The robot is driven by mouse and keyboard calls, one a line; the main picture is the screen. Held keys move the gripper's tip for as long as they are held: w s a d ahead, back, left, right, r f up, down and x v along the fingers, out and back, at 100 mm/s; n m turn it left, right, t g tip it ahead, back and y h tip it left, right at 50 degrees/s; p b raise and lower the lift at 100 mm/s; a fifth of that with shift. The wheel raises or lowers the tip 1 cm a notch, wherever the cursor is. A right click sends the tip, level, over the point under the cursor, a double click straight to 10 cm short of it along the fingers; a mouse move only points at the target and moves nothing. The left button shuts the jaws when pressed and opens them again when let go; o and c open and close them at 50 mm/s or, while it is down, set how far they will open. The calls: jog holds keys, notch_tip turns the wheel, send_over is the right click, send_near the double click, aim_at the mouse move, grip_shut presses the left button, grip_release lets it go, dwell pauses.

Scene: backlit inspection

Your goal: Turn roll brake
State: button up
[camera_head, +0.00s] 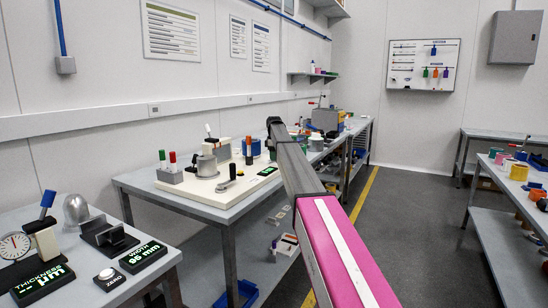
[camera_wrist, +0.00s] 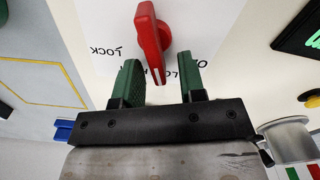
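The roll brake appears to be the red knob (camera_wrist: 152,40) at the top middle of the wrist view, on a white panel (camera_wrist: 100,15). Its long grip points down toward my gripper (camera_wrist: 160,64). Upside-down black lettering beside it reads "LOCK"; another label is partly covered. My gripper is open, with one green finger on each side of the knob's lower end. Gaps show on both sides, wider on the right, and nothing is held. In the head view my arm reaches over the middle bench, and I cannot make out the knob or fingers there.
The middle bench (camera_head: 150,183) holds a white base (camera_head: 192,188) with a black crank (camera_head: 228,181) and a green display (camera_head: 268,171). In the wrist view a grey cylinder (camera_wrist: 290,139) stands at the lower right. The grey floor (camera_head: 412,205) right of my arm is clear.

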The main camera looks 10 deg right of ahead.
grip_shut()
jog(key=shift+m, duration=0.3)
jog(key=m, duration=0.1)
jog(key=w+m, duration=0.1)
jog(key=m, duration=0.1)
jog(key=shift+d, duration=0.2)
jog(key=m, duration=0.4)
jog(key=shift+w+d, duration=0.2)
jog(key=shift+d, duration=0.1)
jog(key=m, duration=0.4)
jog(key=shift+w+d, duration=0.2)
jog(key=shift+d, duration=0.2)
jog(key=shift+d+m, duration=0.25)
jog(key=shift+m, duration=0.8)
jog(key=shift+d+m, duration=0.2)
jog(key=shift+m, duration=0.85)
